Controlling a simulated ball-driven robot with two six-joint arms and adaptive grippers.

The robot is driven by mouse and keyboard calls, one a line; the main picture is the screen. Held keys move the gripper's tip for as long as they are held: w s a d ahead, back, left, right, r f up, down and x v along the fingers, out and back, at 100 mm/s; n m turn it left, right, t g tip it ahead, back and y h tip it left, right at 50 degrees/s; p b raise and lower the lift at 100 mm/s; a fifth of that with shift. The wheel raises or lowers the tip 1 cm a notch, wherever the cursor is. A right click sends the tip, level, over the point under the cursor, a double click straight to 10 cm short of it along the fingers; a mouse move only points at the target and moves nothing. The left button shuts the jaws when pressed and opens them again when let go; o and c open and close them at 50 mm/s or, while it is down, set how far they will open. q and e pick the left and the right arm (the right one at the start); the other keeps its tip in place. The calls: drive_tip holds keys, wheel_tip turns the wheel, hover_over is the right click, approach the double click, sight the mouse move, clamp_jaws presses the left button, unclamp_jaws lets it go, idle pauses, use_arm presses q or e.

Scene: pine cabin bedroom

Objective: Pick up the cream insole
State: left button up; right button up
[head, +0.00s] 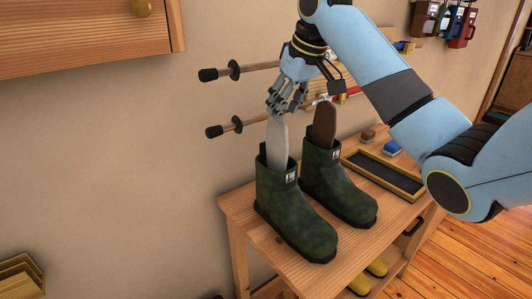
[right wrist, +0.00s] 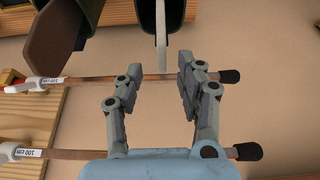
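The cream insole (head: 277,143) stands upright out of the left dark green boot (head: 290,212), its lower part hidden inside. In the right wrist view the cream insole (right wrist: 161,35) shows edge-on as a thin pale strip. My right gripper (head: 285,105) is just above the insole's top end. In the right wrist view my right gripper (right wrist: 158,66) is open, with the insole's tip between its fingertips and a gap on each side. My left gripper is not in view.
A brown insole (head: 325,125) stands in the other green boot (head: 338,190), close by. Both boots are on a wooden bench (head: 262,262) with a dark tray (head: 385,176). Two rods (head: 240,127) run along the wall behind. A wooden cabinet (head: 80,35) hangs upper left.

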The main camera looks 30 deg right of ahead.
sight(274, 139)
drive_tip(key=x, duration=0.4)
drive_tip(key=shift+s+f, duration=0.1)
drive_tip(key=shift+f, duration=0.25)
drive_tip(key=x, duration=0.5)
drive_tip(key=shift+a+f+p, duration=0.1)
drive_tip(key=shift+f+p, duration=0.25)
drive_tip(key=shift+p, duration=0.05)
drive_tip(key=shift+c, duration=0.9)
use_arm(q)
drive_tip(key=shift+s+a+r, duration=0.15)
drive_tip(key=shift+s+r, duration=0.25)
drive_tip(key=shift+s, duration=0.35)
use_arm(e)
clamp_jaws()
